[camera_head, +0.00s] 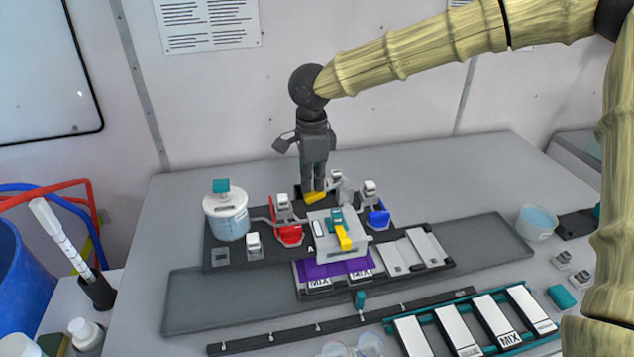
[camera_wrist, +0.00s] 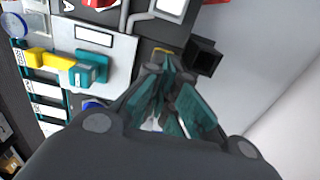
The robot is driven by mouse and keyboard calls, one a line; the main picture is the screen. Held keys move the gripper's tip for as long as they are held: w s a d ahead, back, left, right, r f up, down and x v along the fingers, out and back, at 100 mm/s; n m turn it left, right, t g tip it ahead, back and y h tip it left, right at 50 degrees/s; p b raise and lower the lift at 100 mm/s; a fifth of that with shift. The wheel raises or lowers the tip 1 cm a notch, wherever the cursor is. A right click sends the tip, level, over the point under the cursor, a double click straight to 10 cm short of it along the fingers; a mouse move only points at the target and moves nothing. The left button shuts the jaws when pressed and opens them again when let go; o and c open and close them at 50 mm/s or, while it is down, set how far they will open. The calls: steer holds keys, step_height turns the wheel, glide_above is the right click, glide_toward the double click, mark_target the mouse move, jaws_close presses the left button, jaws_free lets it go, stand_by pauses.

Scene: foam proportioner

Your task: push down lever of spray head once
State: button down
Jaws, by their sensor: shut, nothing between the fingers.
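My gripper (camera_head: 313,187) points straight down over the back of the dark device base, with its fingers together and empty. In the wrist view its teal-padded fingertips (camera_wrist: 164,68) meet near the middle. A yellow lever-like piece (camera_head: 315,198) lies right at the fingertips; in the wrist view only a sliver of yellow (camera_wrist: 172,51) shows, the rest hidden by the fingers. I cannot tell whether they touch. A grey angled part (camera_head: 345,188), perhaps the spray head, stands just right of it. A black square socket (camera_wrist: 203,57) is beside the fingertips in the wrist view.
A grey block (camera_head: 325,246) with a yellow handle (camera_head: 343,238) and teal knob stands in front. A lidded white container (camera_head: 228,218) is at left, and red and blue parts (camera_head: 378,218) flank the block. A rack of white bars (camera_head: 470,325) lies at the front right.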

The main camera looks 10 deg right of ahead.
mark_target(313, 193)
step_height(313, 193, up, 8)
steer(key=p, duration=0.8)
steer(key=shift+p, duration=0.3)
stand_by(1.5)
